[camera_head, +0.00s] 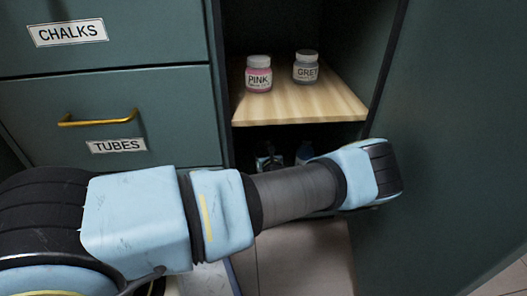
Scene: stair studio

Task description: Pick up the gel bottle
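I cannot make out a gel bottle for certain. Two small items stand in the dark lower compartment of the cabinet, just above my arm: a dark, clear-looking one (268,158) and a bluish bottle-like one (305,152). My arm hides their lower parts, and no label on them can be read. My arm reaches from the lower left across the cabinet opening, and its wrist end is at the right, by the open door. My gripper is not visible, so its opening and any hold are hidden.
A jar labelled PINK (259,75) and a grey jar (306,67) stand on the wooden shelf (300,105) above. A green door (440,130) stands open at the right. Closed drawers labelled CHALKS (68,32) and TUBES (118,146) are at the left.

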